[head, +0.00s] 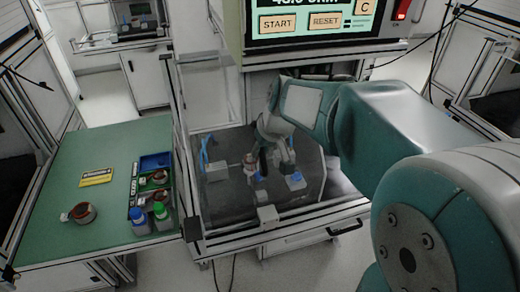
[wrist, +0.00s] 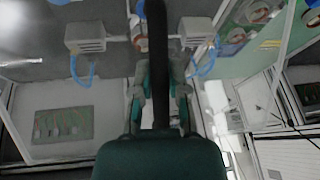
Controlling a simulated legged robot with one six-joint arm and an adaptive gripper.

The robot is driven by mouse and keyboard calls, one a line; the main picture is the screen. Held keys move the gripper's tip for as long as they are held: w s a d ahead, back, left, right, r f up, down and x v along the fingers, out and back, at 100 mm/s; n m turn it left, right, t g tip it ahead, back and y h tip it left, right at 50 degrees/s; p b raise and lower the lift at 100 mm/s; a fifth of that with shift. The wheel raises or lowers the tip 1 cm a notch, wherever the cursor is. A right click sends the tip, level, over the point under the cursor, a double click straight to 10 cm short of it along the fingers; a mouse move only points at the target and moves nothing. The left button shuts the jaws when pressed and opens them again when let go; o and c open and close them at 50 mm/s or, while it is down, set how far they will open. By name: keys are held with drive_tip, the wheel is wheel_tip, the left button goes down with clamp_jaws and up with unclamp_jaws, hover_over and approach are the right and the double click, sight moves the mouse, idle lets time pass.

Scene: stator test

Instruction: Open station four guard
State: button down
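In the head view a framed station stands ahead, with a dark work bed (head: 235,208) inside. A pale front rail (head: 318,212) with a small grey block (head: 267,214) crosses its near side; I cannot tell whether this is the guard, and no station number is readable. My gripper (head: 262,162) is over the bed, pointing down near small fixtures. In the wrist view my gripper (wrist: 160,75) shows grey-green finger links on both sides of a dark upright bar (wrist: 158,50). I cannot tell whether the bar is held or belongs to the gripper. The fingertips are unclear.
A screen (head: 312,20) with START and RESET is above the bed, with a red switch (head: 402,9). A green table (head: 110,210) at left holds a copper-coloured stator (head: 82,212), a yellow label (head: 96,177) and bins (head: 155,162). Blue loops (wrist: 82,70) stand near pale blocks.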

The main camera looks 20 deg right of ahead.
drive_tip(key=d, duration=3.4)
drive_tip(key=shift+f, duration=0.1)
drive_tip(key=c, duration=0.6)
unclamp_jaws()
drive_tip(key=shift+c, duration=0.2)
drive_tip(key=v, duration=1.2)
drive_tip(key=shift+w+d, duration=0.1)
